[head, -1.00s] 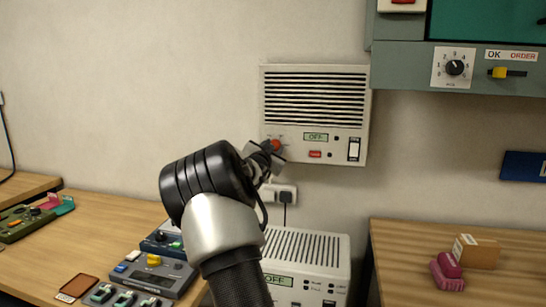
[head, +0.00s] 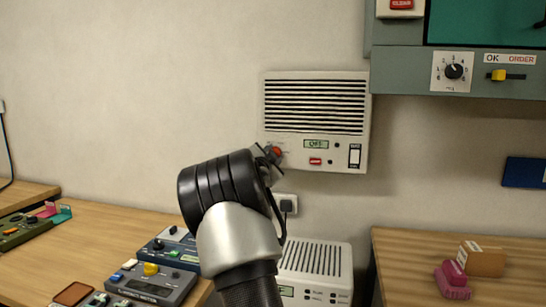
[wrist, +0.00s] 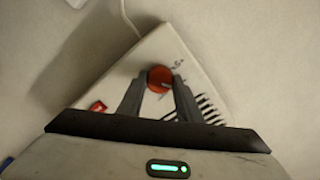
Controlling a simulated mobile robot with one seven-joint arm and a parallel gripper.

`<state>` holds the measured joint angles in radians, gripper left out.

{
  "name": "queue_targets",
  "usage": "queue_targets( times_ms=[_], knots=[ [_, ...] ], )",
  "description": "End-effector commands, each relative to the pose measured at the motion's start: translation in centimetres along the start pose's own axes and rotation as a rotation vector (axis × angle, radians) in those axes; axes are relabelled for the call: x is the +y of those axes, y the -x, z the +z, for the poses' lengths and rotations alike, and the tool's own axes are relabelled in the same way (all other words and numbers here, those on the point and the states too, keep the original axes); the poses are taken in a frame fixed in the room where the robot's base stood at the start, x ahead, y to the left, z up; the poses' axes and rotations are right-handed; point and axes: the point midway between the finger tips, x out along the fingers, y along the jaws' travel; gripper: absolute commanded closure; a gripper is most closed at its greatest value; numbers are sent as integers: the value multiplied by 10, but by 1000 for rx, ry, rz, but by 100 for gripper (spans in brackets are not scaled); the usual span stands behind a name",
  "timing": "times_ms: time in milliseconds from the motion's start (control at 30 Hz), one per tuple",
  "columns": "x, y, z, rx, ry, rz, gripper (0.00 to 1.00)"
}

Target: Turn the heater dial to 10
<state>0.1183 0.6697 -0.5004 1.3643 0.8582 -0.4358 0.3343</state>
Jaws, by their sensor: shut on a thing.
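The heater (head: 315,120) is a white wall unit with a black grille, a small display reading OFF, a red button (head: 315,161) and a rocker switch (head: 354,157). Its orange-red dial (head: 275,151) sits at the lower left of the front. In the wrist view the dial (wrist: 160,79) lies between the two fingers of my gripper (wrist: 159,82), which is shut on it. The heater appears tilted in that view. The dial's pointer and scale numbers are too small to read. My arm hides part of the wall below the dial in the head view.
A wall outlet with a plug (head: 288,204) is below the heater, above another white unit (head: 318,265). Grey devices (head: 150,280) lie on the left bench. A grey panel with a black knob (head: 454,71) hangs at upper right. Pink and brown blocks (head: 483,260) lie on the right bench.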

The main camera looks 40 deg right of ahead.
Motion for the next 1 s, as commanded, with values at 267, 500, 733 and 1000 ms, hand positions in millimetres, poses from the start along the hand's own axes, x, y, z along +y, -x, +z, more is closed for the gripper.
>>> queue_targets(
  times_ms=[267,500,733,1000],
  knots=[
    [0,0,1,-3,1,1,51],
    [0,0,1,-1,1,0,49],
    [-1,14,0,-1,0,0,49],
    [-2,75,1,-4,-2,-1,49]
  ],
)
